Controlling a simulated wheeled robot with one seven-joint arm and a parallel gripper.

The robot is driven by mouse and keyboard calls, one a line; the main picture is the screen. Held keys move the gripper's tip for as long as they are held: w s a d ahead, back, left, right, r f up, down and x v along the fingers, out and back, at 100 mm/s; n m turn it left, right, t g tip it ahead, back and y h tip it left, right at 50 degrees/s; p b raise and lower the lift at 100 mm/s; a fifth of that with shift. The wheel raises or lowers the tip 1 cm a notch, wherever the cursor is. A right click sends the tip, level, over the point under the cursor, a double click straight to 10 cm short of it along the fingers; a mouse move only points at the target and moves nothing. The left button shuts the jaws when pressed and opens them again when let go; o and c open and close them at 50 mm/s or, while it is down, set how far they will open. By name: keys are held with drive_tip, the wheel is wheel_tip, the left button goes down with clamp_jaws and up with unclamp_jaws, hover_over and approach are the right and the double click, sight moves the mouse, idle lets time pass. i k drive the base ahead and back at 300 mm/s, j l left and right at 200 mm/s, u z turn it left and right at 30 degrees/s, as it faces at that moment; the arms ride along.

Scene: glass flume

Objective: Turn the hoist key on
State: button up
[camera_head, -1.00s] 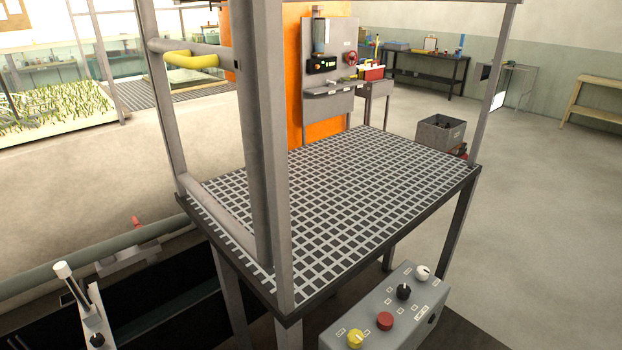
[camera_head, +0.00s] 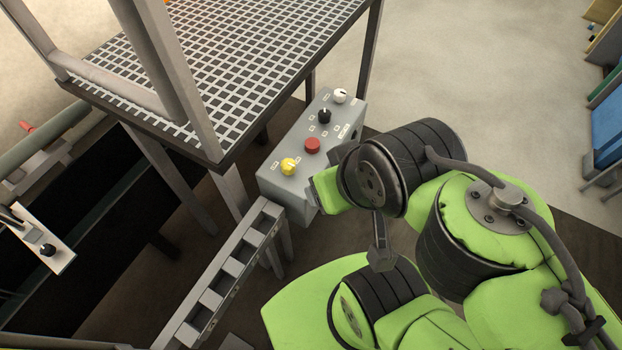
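A grey control box (camera_head: 290,188) stands at the centre, beside the grating platform. On its sloping top are a yellow knob (camera_head: 289,166), a red button (camera_head: 312,145), a black knob (camera_head: 324,116) and a white knob (camera_head: 340,96), each with small label plates. I cannot tell which control is the hoist key; no key shape is clear. My green and black arm reaches in from the lower right. Its wrist end is close to the box's right side and covers part of that side. My gripper's fingers do not show.
The grating platform (camera_head: 215,65) with upright posts is at upper left. A grey ladder-like rail (camera_head: 222,268) runs from the box toward the lower left. A dark pit lies left of it. A small white panel with a black knob (camera_head: 48,249) is at far left. Open floor lies upper right.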

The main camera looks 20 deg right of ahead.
sight(288, 165)
drive_tip(key=l+u, duration=0.15)
drive_tip(key=u, duration=0.3)
drive_tip(key=i+l+u, duration=0.1)
drive_tip(key=u, duration=0.3)
drive_tip(key=l+u, duration=0.25)
drive_tip(key=u, duration=0.2)
drive_tip(key=l+u, duration=0.15)
drive_tip(key=u, duration=0.3)
